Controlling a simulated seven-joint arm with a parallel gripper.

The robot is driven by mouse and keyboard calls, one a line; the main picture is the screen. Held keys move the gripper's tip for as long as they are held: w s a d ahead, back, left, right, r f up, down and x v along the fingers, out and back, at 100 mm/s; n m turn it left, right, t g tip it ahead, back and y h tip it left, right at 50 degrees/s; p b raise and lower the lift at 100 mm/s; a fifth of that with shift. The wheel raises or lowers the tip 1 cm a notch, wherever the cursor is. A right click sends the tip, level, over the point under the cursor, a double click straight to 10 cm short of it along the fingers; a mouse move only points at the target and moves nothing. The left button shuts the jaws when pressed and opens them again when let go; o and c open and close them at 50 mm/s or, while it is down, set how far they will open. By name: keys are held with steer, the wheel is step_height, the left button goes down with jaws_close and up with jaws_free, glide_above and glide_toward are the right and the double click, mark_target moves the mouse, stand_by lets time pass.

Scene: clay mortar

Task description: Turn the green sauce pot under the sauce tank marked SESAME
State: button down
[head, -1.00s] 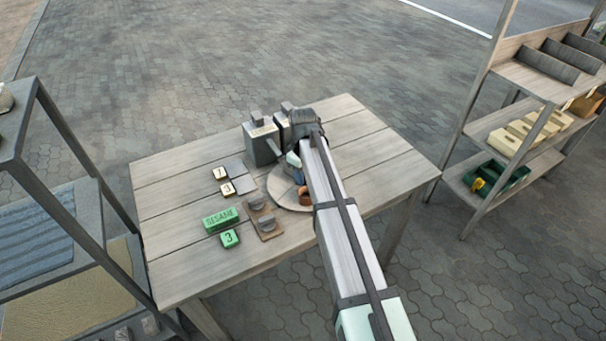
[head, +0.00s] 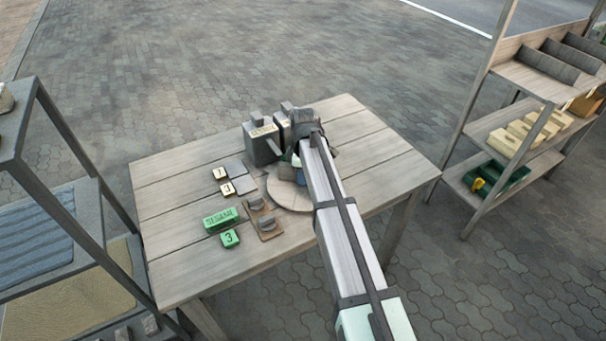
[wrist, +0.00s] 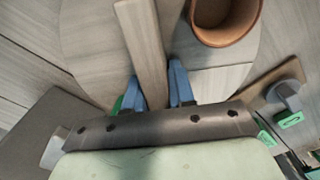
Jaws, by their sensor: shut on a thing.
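My gripper (wrist: 154,90) has its blue fingers closed on a pale wooden bar (wrist: 144,45) above the round wooden turntable (wrist: 90,45), which also shows in the head view (head: 290,201). A terracotta pot (wrist: 223,22) stands on the turntable to the right of the bar. A small patch of green (wrist: 116,104) shows beside the left finger; I cannot tell whether it is the green sauce pot. Grey tanks (head: 262,146) stand at the back, their labels too small to read. My arm hides much of the turntable in the head view.
A green SESAME block (head: 220,219) and a green block marked 3 (head: 229,239) lie on the table (head: 180,262). Shelves stand left (head: 75,215) and right (head: 520,75). The table's right side is clear.

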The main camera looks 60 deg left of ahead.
steer(key=shift+n, duration=3.2)
steer(key=c, duration=1)
jaws_free()
steer(key=shift+c, duration=0.2)
steer(key=shift+r, duration=0.15)
step_height(320, 180, up, 14)
steer(key=shift+f, duration=0.2)
